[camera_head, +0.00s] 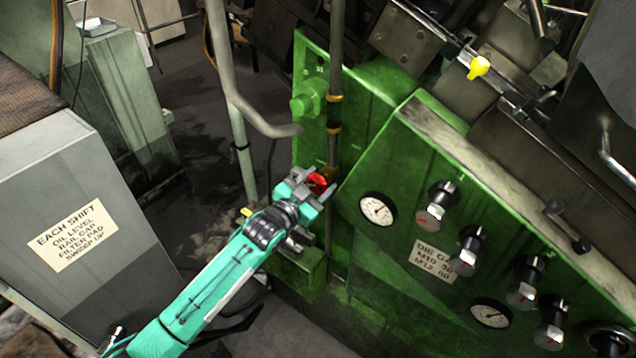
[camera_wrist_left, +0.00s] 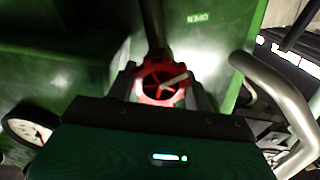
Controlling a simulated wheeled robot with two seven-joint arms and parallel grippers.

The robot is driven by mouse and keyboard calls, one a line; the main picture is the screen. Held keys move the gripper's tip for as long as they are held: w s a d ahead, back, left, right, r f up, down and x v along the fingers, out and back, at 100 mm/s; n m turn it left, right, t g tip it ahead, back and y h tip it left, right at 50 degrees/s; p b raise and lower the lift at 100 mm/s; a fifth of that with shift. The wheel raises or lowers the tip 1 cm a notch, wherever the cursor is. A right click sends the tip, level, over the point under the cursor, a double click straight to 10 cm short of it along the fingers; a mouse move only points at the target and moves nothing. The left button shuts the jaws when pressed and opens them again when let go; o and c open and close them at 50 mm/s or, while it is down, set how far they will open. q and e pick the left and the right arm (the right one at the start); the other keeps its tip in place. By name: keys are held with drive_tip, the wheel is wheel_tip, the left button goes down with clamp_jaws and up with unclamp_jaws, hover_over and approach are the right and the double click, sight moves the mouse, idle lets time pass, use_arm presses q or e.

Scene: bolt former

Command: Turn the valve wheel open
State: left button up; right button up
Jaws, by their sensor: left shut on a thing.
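The valve wheel (camera_head: 317,182) is small and red, on the vertical pipe at the left side of the green machine. In the left wrist view the wheel (camera_wrist_left: 163,82) shows its rim and spokes, with a light-coloured bar across it. My left gripper (camera_head: 314,186) is shut on the wheel, with one finger on either side of it. In the left wrist view the fingers stand left and right of the rim, and the gripper body hides its lower part. An "OPEN" label (camera_wrist_left: 198,19) is on the green panel above right of the wheel. My right gripper does not show.
A bent grey pipe (camera_head: 240,105) stands close left of the wheel. The green panel (camera_head: 400,255) to the right carries gauges (camera_head: 377,208) and several knobs (camera_head: 437,205). A grey cabinet (camera_head: 75,190) with a sign stands at the left.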

use_arm(q)
drive_tip(key=shift+f+n, duration=0.1)
drive_tip(key=shift+n, duration=0.6)
drive_tip(key=o, duration=0.7)
